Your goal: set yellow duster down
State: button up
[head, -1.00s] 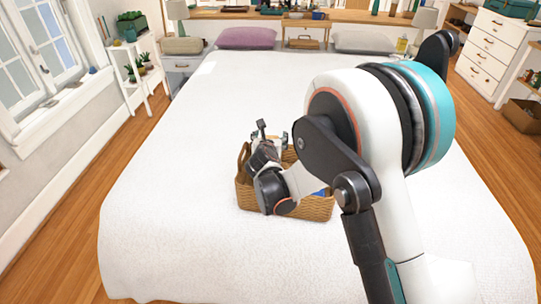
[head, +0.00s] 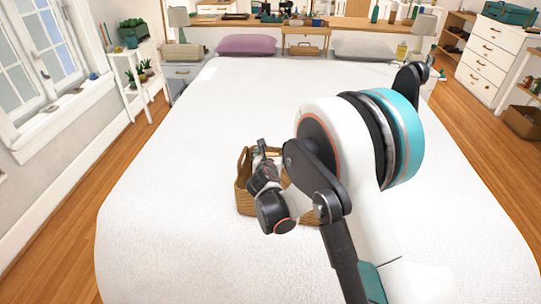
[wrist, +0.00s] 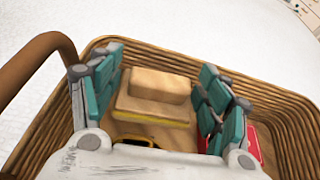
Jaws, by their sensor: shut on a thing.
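The yellow duster (wrist: 152,98) shows in the wrist view as a tan block with a yellow lower edge. It lies between the teal fingers of my gripper (wrist: 163,62), which is shut on it. The duster is inside or just over the wicker basket (wrist: 285,110); I cannot tell whether it touches the bottom. In the head view, my gripper (head: 262,148) is at the basket (head: 244,198), which stands on the white bed (head: 160,220). My arm hides much of the basket, and the duster is not visible there.
In the basket, a red thing (wrist: 252,148) lies beside the right finger and a black-and-yellow thing (wrist: 135,141) is near the gripper's base. The basket's handle (wrist: 38,68) rises at the left. The bed around the basket is clear.

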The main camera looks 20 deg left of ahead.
jog(key=shift+f, duration=0.35)
jog(key=o, duration=1.1)
jog(key=shift+c, duration=0.2)
jog(key=shift+r, duration=0.25)
jog(key=p+v, duration=0.3)
jog(key=v, duration=0.9)
jog(key=shift+r, duration=0.3)
